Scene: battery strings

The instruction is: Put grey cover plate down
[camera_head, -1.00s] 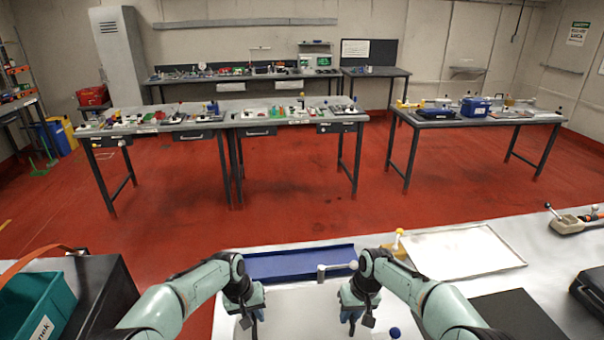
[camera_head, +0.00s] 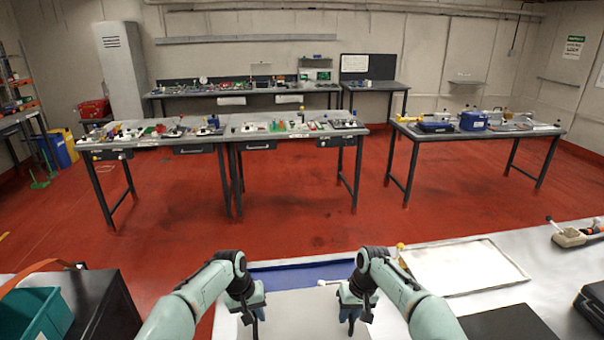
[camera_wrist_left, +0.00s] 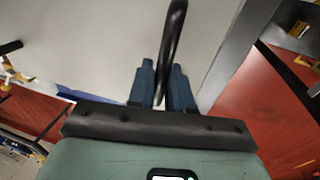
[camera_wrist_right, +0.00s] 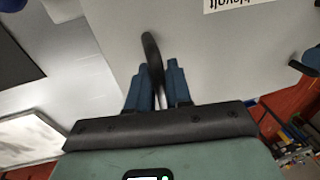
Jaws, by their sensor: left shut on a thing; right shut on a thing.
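The grey cover plate (camera_head: 300,315) spans the space between my two grippers at the bottom of the head view. It fills much of the left wrist view (camera_wrist_left: 100,45) and the right wrist view (camera_wrist_right: 225,55), where part of a white printed label (camera_wrist_right: 232,4) shows. My left gripper (camera_head: 250,318) is shut on a black handle (camera_wrist_left: 172,45) of the plate. My right gripper (camera_head: 352,316) is shut on another black handle (camera_wrist_right: 152,55). The plate's near edge is cut off in the head view, and I cannot tell whether it touches anything beneath.
A blue tray (camera_head: 300,275) lies just beyond the plate, partly hidden by it. A white-topped panel (camera_head: 465,268) lies on the bench to the right. A teal bin (camera_head: 35,315) and black box (camera_head: 105,300) stand at left. Red floor separates this bench from tables behind.

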